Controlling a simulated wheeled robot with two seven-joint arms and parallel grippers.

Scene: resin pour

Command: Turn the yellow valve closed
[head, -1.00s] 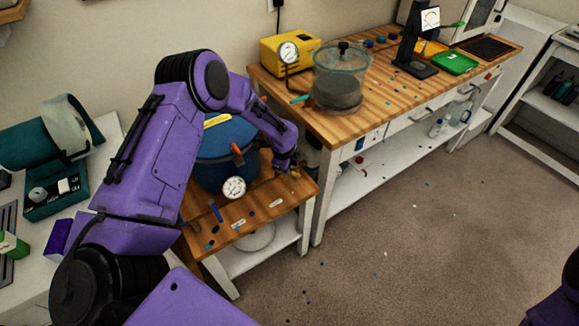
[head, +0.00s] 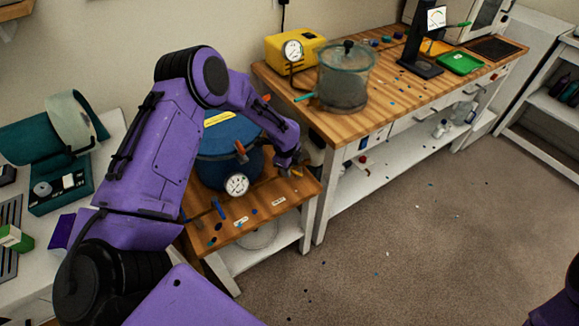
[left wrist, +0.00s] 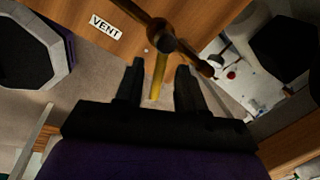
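The yellow valve handle (left wrist: 158,76) shows in the left wrist view as a narrow lever hanging from a brass-coloured fitting (left wrist: 160,37). It lies between the two fingers of my left gripper (left wrist: 158,82), with a gap on each side, so the gripper is open around it. In the head view my left gripper (head: 288,162) is at the right side of the blue pot (head: 226,137), above the small wooden stand, and hides most of the valve. A "VENT" label (left wrist: 105,27) is on the wood beside the fitting. My right gripper is out of view.
A round gauge (head: 237,184) and an orange-handled part (head: 241,150) are on the pot's front. The longer wooden bench (head: 345,127) to the right holds a clear chamber (head: 343,83) and a yellow pump (head: 288,48). The carpet (head: 420,230) is mostly free.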

